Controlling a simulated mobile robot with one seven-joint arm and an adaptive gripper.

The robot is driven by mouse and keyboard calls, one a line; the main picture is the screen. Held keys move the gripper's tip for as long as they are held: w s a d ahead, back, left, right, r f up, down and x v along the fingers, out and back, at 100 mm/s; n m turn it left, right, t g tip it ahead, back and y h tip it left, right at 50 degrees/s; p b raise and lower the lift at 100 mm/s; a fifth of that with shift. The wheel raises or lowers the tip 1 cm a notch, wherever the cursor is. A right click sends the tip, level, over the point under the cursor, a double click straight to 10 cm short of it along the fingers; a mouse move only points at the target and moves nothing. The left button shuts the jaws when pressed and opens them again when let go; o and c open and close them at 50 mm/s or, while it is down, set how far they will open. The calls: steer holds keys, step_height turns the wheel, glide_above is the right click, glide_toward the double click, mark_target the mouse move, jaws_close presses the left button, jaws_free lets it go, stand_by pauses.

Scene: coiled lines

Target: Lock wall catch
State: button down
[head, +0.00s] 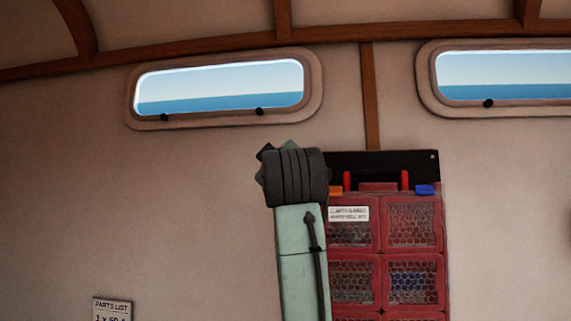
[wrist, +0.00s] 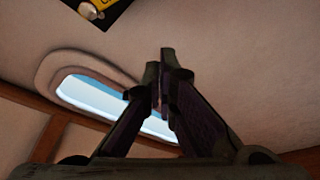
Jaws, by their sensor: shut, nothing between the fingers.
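A red rack of mesh-fronted compartments (head: 381,252) stands upright against the wall at the lower right of the head view. A black plate (head: 385,163) is behind its top edge. Two red upright pieces (head: 405,180), an orange tab (head: 335,190) and a blue tab (head: 425,190) show there; I cannot tell which part is the catch, or whether it is locked. My gripper (wrist: 162,72) is shut and empty in the wrist view, its fingertips together. In the head view my arm covers the rack's left edge, and my fingers cannot be made out. The rack is not seen in the wrist view.
Two windows are set high in the wall, one at left (head: 220,88) and one at right (head: 510,76). A parts list sign (head: 112,308) is at the lower left. A dark item with yellow (wrist: 97,9) shows at the wrist view's top edge.

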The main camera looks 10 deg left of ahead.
steer(key=d+b+v, duration=0.1)
steer(key=b+v, duration=0.1)
steer(key=v, duration=0.6)
steer(key=shift+d+r, duration=0.3)
steer(key=shift+s, duration=0.1)
